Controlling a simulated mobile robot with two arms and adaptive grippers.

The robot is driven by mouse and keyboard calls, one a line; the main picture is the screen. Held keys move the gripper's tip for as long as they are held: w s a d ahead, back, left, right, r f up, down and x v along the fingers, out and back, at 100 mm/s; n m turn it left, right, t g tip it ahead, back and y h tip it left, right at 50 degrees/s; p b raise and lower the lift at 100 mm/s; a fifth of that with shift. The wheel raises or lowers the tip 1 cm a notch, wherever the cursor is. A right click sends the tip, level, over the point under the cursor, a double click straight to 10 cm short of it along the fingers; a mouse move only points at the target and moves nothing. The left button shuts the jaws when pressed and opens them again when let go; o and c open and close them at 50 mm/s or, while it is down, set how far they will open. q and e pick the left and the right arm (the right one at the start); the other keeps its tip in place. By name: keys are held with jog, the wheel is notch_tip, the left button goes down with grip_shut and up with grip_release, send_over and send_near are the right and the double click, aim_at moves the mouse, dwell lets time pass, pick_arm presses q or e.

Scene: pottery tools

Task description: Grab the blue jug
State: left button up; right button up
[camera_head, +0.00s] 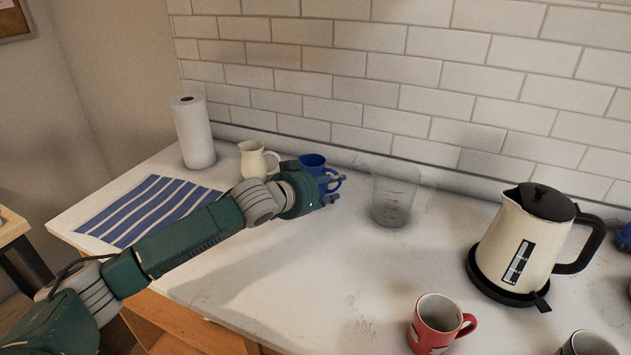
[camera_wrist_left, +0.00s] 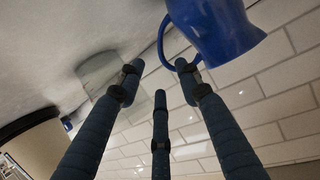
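The blue jug (camera_head: 312,161) stands on the counter near the back wall, its lower part hidden behind my left gripper (camera_head: 332,190). Its handle shows just above the fingertips, on the jug's right side. In the left wrist view, the jug (camera_wrist_left: 218,28) fills the upper right. Its handle loops down near the tip of the right-hand finger. My left gripper (camera_wrist_left: 158,75) has its fingers spread apart with nothing between them. I cannot tell whether a finger touches the handle. My right gripper is in neither view.
A cream jug (camera_head: 254,160) stands just left of the blue jug. A clear measuring cup (camera_head: 392,198) stands to its right. A kettle (camera_head: 515,245), a red mug (camera_head: 432,325), a paper roll (camera_head: 193,132) and a striped cloth (camera_head: 150,210) are farther away. The middle counter is clear.

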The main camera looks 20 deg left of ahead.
aim_at(340, 183)
pick_arm(q)
jog(key=p+x, duration=0.1)
jog(key=x, duration=0.3)
jog(key=shift+w+a+f, duration=0.15)
jog(key=shift+w+f, duration=0.2)
jog(key=shift+w, duration=0.15)
jog(key=shift+s, duration=0.1)
jog(key=c, duration=0.9)
jog(key=shift+r, duration=0.15)
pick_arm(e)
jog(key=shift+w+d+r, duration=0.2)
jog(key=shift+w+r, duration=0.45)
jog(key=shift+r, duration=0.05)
